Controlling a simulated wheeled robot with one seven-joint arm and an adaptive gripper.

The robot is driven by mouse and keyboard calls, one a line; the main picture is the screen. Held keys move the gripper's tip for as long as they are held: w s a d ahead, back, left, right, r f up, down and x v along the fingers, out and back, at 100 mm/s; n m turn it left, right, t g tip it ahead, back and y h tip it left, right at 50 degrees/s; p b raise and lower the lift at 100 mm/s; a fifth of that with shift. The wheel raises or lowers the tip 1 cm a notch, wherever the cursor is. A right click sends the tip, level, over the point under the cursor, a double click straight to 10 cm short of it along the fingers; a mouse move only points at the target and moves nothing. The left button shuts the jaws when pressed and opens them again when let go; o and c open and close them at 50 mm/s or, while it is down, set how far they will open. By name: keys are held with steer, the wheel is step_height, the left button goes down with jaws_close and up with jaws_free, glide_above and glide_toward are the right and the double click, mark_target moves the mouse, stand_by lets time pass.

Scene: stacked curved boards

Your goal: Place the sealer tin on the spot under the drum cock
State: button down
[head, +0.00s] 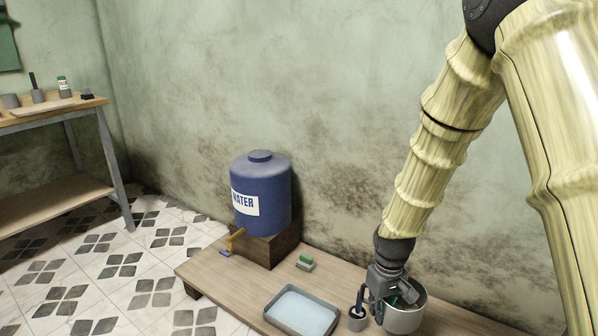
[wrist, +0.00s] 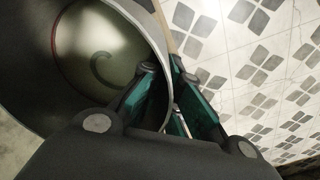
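The sealer tin, taken to be the wide grey open vessel (head: 404,318), is at the lower right of the bench in the head view. The wrist view looks into its open mouth (wrist: 105,55). My gripper (head: 380,298) is at its left rim. In the wrist view my gripper (wrist: 163,66) has one finger inside the tin and one outside, tips close on the thin wall. The head view does not show whether the tin rests on the bench. The drum cock (head: 236,239) is brass, low on the blue water drum (head: 262,195). A small blue patch (head: 225,253) lies below it.
The drum stands on a dark wooden block (head: 268,248). A tray of pale blue (head: 302,311), a green-and-white block (head: 305,263) and a small pot with a handle in it (head: 357,318) lie between drum and tin. A side table (head: 60,118) stands at far left.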

steer(key=s+a+r+m+p, duration=0.1)
steer(key=r+p, duration=1)
steer(key=p, duration=0.6)
steer(key=s+a+r+m+p, duration=0.1)
steer(key=s+r+m+p, duration=0.1)
steer(key=r+p, duration=1)
steer(key=p, duration=0.5)
steer(key=shift+s+a, duration=0.15)
steer(key=shift+a, duration=0.05)
steer(key=shift+f, duration=0.15)
